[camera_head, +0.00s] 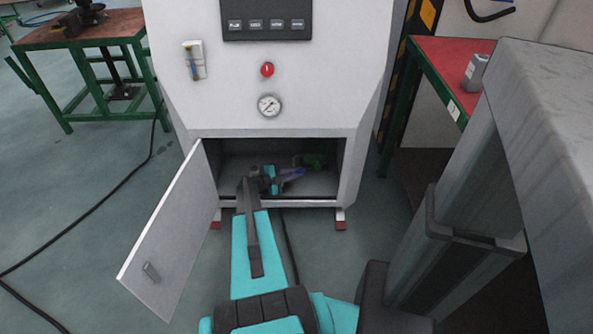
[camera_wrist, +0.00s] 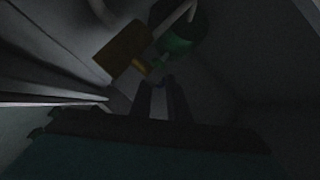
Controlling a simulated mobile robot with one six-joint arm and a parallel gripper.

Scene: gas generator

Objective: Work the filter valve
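My gripper (camera_wrist: 157,82) is inside the open lower compartment of the white cabinet. In the wrist view its two dark fingers stand a narrow gap apart, with nothing seen between them. Just beyond the fingertips is a dark green rounded body (camera_wrist: 180,45), with a pale pipe (camera_wrist: 176,14) crossing it. An orange-brown block (camera_wrist: 122,52) sits to its left, with a small yellowish piece joined towards the fingertips. Which part is the filter valve's handle is too dark to tell. In the head view, a green part (camera_head: 313,160) shows at the back of the compartment, beyond my gripper (camera_head: 297,173).
The cabinet door (camera_head: 172,235) hangs open at the left of the opening. Compartment walls lie close around my gripper. A red-topped table (camera_head: 450,60) stands at the right.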

